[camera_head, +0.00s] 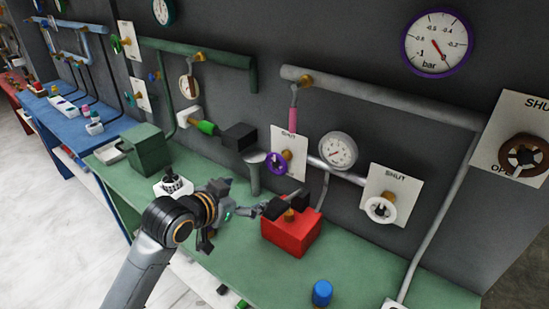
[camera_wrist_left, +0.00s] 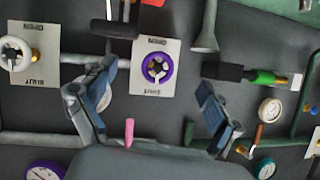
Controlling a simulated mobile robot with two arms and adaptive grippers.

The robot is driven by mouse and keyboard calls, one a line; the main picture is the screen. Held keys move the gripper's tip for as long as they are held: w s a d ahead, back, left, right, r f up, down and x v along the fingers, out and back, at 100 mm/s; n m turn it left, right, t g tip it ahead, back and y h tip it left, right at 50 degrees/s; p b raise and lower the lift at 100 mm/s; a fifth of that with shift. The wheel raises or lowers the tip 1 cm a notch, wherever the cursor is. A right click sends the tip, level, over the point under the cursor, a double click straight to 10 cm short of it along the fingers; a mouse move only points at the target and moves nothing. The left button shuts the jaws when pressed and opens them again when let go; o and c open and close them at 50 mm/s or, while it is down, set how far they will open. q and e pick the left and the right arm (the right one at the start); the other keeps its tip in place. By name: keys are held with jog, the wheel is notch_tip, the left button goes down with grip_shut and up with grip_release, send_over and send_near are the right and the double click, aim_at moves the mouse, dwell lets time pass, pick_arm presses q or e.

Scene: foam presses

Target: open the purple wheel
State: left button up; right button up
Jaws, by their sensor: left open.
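The purple wheel (camera_head: 276,163) is a small ring-shaped handwheel in front of a white plate (camera_head: 292,142) on the dark wall, with SHUT printed at the plate's top. In the left wrist view the purple wheel (camera_wrist_left: 157,68) shows nearly face-on, with a pale hub, on a plate marked OPEN and SHUT, seen upside down. My left gripper (camera_head: 240,198) is below and left of the wheel in the head view, apart from it. In the wrist view its fingers (camera_wrist_left: 158,82) are spread wide, one on each side of the wheel's plate, with nothing between them. My right gripper is not seen.
A red box (camera_head: 292,235) with a brass fitting stands on the green bench (camera_head: 370,275), close to my left gripper. A white wheel (camera_head: 380,209) and a grey gauge (camera_head: 338,150) are right of the purple wheel. A black block (camera_head: 239,137) juts out at left.

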aim_at(275, 163)
pick_arm(q)
notch_tip(275, 163, up, 4)
jog(key=w+d, duration=0.1)
jog(key=w, duration=0.2)
jog(key=shift+m+t+h, duration=0.3)
jog(key=shift+m, duration=0.1)
jog(key=p+x, duration=0.2)
jog(key=x, duration=1.1)
jog(key=shift+d+p, duration=0.15)
jog(key=shift+p, duration=0.25)
jog(key=shift+c, duration=0.4)
jog(key=c, duration=1.1)
